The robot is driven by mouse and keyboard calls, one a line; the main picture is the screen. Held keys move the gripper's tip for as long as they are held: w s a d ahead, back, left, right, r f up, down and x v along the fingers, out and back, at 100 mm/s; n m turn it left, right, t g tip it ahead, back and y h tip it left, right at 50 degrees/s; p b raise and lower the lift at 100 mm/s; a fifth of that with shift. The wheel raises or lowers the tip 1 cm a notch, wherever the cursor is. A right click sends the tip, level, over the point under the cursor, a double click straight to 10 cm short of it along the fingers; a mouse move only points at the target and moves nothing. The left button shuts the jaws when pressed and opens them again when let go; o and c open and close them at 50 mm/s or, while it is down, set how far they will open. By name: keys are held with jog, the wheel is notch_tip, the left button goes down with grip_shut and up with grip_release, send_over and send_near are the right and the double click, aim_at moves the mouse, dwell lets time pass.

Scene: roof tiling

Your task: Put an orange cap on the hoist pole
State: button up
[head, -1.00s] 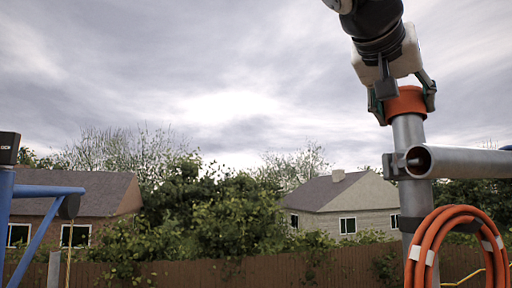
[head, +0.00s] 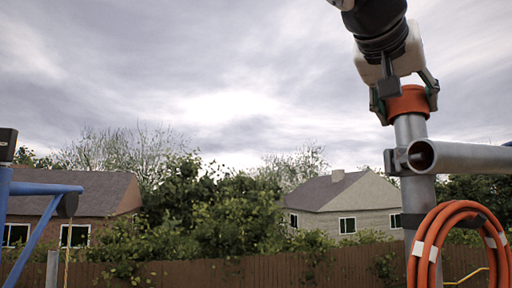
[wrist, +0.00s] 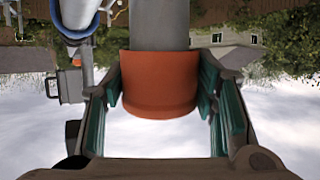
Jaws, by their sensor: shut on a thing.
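The orange cap (head: 407,101) sits at the top end of the grey hoist pole (head: 411,128), in line with it. My gripper (head: 404,97) comes from above with one finger on each side of the cap and is shut on it. In the wrist view the cap (wrist: 160,84) is between the green finger pads of my gripper (wrist: 160,95), and the pole (wrist: 160,24) runs from it to the top of the picture. How far the pole reaches inside the cap is hidden.
A horizontal grey tube (head: 465,158) is clamped to the pole below the cap. A coiled orange hose (head: 426,248) hangs lower on it. A blue frame (head: 35,189) stands at the far left. A fence, bushes and houses lie behind; the air left of the pole is clear.

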jog(key=shift+r+p, duration=0.55)
jog(key=shift+r, duration=0.25)
jog(key=shift+f+b, duration=1.05)
jog(key=shift+f, duration=0.2)
dwell(1.4)
jog(key=o, duration=1.3)
jog(key=shift+d, duration=0.1)
jog(key=p+v, duration=0.3)
jog(key=v, duration=0.8)
jog(key=shift+p, duration=0.3)
jog(key=shift+r, duration=0.1)
